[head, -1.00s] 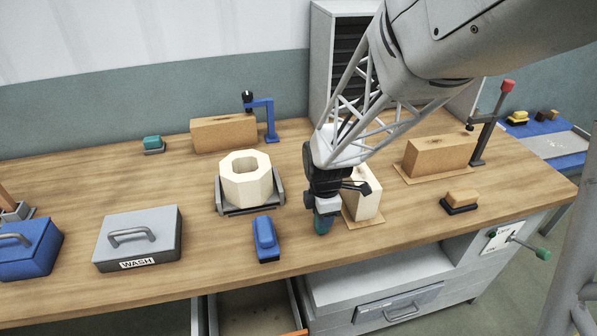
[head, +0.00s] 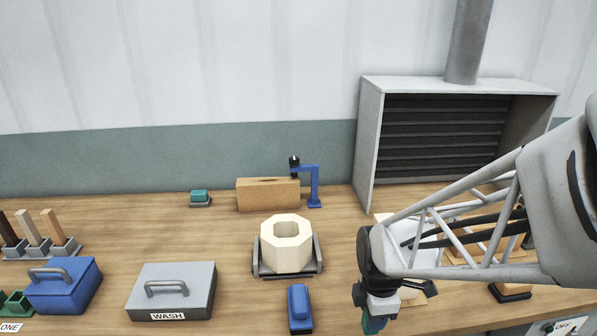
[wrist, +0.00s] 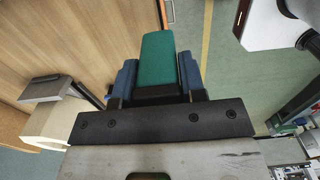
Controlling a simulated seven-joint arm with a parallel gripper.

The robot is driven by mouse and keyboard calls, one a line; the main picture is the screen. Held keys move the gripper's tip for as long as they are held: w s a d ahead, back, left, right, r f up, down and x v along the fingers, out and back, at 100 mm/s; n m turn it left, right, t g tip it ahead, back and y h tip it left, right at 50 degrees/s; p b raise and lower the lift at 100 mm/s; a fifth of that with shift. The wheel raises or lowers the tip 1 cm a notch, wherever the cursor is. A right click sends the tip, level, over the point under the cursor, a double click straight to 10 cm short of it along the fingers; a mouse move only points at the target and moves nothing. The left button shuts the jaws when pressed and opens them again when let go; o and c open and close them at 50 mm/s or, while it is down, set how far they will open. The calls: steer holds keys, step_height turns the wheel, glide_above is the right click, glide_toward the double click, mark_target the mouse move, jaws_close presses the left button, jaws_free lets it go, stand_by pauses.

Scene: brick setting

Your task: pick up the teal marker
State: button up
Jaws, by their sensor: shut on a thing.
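The teal marker (wrist: 158,58) is a teal block with a dark lower part. In the wrist view it sits between the blue fingers of my gripper (wrist: 157,82), which is shut on it. In the head view a teal end of the marker (head: 373,325) shows below my gripper (head: 376,308), at the front right of the bench. Most of the marker is hidden by the gripper there. I cannot tell its exact height over the bench.
A blue block (head: 299,308) lies just left of the gripper. Behind it an octagonal cream block (head: 286,256) sits in a grey holder. A grey WASH box (head: 171,293) and a blue box (head: 62,291) stand left. A second teal piece (head: 199,195) is at the back.

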steer(key=s, duration=0.6)
steer(key=shift+s+a+r, duration=0.15)
steer(key=shift+s+r, duration=0.2)
stand_by(0.4)
steer(key=shift+o, duration=1.2)
steer(key=shift+c, duration=0.3)
steer(key=w+a+r, duration=0.5)
steer(key=w, duration=0.4)
steer(key=w+a+r, duration=0.4)
steer(key=w+a, duration=0.2)
steer(key=w, duration=0.4)
steer(key=w+a+r, duration=0.5)
steer(key=w, duration=0.4)
steer(key=shift+w+a+r, duration=0.2)
steer(key=shift+w+r, duration=0.1)
steer(key=shift+w, duration=0.1)
steer(key=shift+f, duration=0.25)
